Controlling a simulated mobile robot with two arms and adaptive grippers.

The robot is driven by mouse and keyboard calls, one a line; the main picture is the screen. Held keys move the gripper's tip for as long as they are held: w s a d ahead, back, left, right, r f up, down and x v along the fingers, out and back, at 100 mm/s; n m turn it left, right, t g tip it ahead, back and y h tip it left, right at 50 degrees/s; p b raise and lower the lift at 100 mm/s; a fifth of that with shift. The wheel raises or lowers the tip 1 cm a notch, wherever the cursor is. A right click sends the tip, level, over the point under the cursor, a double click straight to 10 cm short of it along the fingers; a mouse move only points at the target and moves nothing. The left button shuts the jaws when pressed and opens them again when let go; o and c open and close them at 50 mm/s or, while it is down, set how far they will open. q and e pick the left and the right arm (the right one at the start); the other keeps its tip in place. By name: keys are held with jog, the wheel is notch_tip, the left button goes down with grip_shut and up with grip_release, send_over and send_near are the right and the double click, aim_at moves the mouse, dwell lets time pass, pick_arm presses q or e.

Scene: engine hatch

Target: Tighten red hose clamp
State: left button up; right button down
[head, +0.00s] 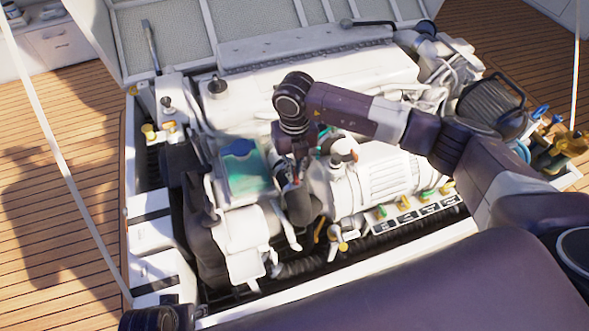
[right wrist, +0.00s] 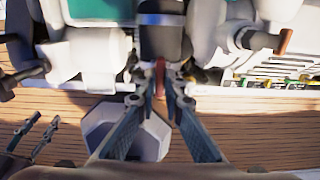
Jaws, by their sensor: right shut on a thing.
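The red hose clamp's tab (right wrist: 160,72) shows in the right wrist view, below a black hose (right wrist: 162,38) with a blue band. My right gripper (right wrist: 160,92) has its fingertips closed together on this red tab. In the head view my right gripper (head: 296,172) points down over the dark bent hose (head: 300,205), and the arm partly hides the clamp. Dark finger-like parts (right wrist: 32,138) at the left of the right wrist view may be my left gripper; their state is unclear.
The white engine (head: 380,175) fills the hatch around the hose. Several coloured valves (head: 410,203) line the front right. The wooden deck (head: 60,225) is open at left.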

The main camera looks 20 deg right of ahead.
jog(key=c, duration=2)
grip_release()
jog(key=shift+c, duration=0.2)
notch_tip(320, 180, up, 12)
